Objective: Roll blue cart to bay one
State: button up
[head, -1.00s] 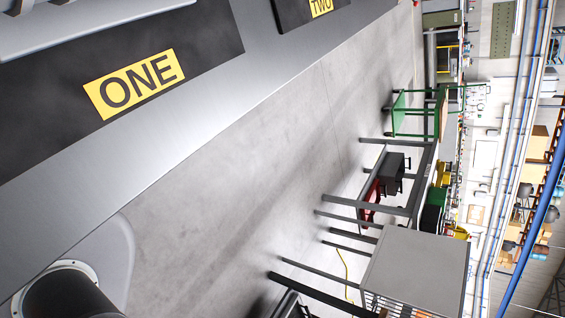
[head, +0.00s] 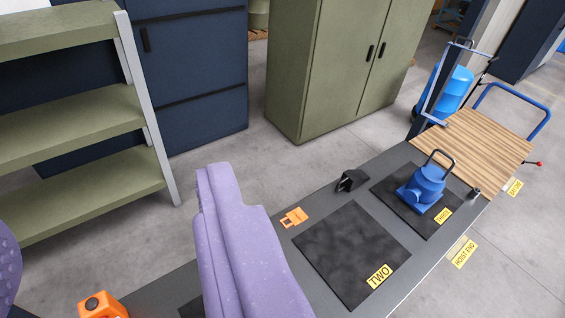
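A blue wheeled-looking unit with a dark loop handle (head: 425,185) stands on the black pad marked THREE (head: 385,190) at the bench's far end. Beyond it is a cart with a slatted wood deck (head: 472,150) and a blue tube handle (head: 525,97); I cannot tell which is the blue cart. The pad marked TWO (head: 340,250) is bare. A bay one label does not show now; a lavender speckled shape (head: 240,250) covers the near bench, with only a dark edge of a pad beside it. My gripper is not in view.
Green shelving (head: 80,120), blue cabinets (head: 190,75) and a green cabinet (head: 330,60) stand behind. Floor labels (head: 463,252) lie at right.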

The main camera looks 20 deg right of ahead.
aim_at(486, 154)
jog(key=l, duration=0.4)
jog(key=l+u, duration=0.15)
jog(key=l, duration=1.6)
jog(key=l+u, duration=0.15)
jog(key=l, duration=1.6)
jog(key=l+u, duration=0.1)
jog(key=l, duration=0.95)
jog(key=l+u, duration=0.1)
jog(key=l, duration=0.9)
jog(key=l+u, duration=0.1)
jog(key=l, duration=0.95)
jog(key=k+l, duration=0.1)
jog(key=l, duration=0.9)
jog(key=l+u, duration=0.15)
jog(key=l, duration=0.9)
jog(key=k+l+u, duration=0.1)
jog(key=l, duration=0.9)
jog(key=k+l+u, duration=0.1)
jog(key=k+l, duration=0.15)
jog(key=l, duration=0.75)
jog(key=k+l+u, duration=0.1)
jog(key=l, duration=0.85)
jog(key=i+l, duration=0.15)
jog(key=i, duration=0.2)
jog(key=i+l+u, duration=0.1)
jog(key=i, duration=0.25)
